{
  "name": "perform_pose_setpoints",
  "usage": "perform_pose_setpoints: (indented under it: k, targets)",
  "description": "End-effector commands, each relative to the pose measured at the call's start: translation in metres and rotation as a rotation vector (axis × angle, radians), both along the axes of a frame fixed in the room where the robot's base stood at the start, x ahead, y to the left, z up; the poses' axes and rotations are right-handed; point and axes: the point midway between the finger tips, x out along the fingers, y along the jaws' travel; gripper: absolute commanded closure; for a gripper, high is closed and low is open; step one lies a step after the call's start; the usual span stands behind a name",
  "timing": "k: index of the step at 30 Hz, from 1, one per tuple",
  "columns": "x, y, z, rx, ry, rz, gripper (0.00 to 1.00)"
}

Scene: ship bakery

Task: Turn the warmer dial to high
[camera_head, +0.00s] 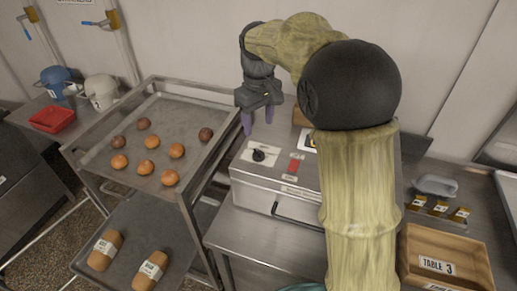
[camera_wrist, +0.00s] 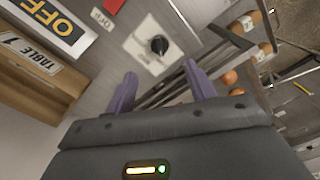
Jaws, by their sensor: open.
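The warmer (camera_head: 277,188) is a metal box on a steel counter, with its control panel on top. Its dial (camera_head: 258,155) is a small black knob on a white plate, and it also shows in the wrist view (camera_wrist: 159,45). The dial's setting is too small to read. A red switch (camera_head: 294,165) sits to the right of the dial. My gripper (camera_head: 258,120) has purple fingers and is above and behind the dial, apart from it. In the wrist view my gripper (camera_wrist: 158,84) is open and empty, with the dial beyond its fingertips.
A rack (camera_head: 146,97) with round buns and wrapped loaves stands left of the warmer. A wooden TABLE 3 crate (camera_head: 438,265) is at right. In the wrist view, an OFF sign (camera_wrist: 48,20) and a crate labelled TABLE 1 (camera_wrist: 30,55) lie near the panel.

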Motion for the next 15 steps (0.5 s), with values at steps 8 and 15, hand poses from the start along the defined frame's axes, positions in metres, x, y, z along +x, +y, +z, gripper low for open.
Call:
perform_pose_setpoints:
  k: [8, 15]
  targets:
    - [-0.001, 0.0, -0.049, -0.002, 0.004, 0.001, 0.45]
    - [-0.001, 0.0, -0.089, -0.002, 0.004, 0.001, 0.45]
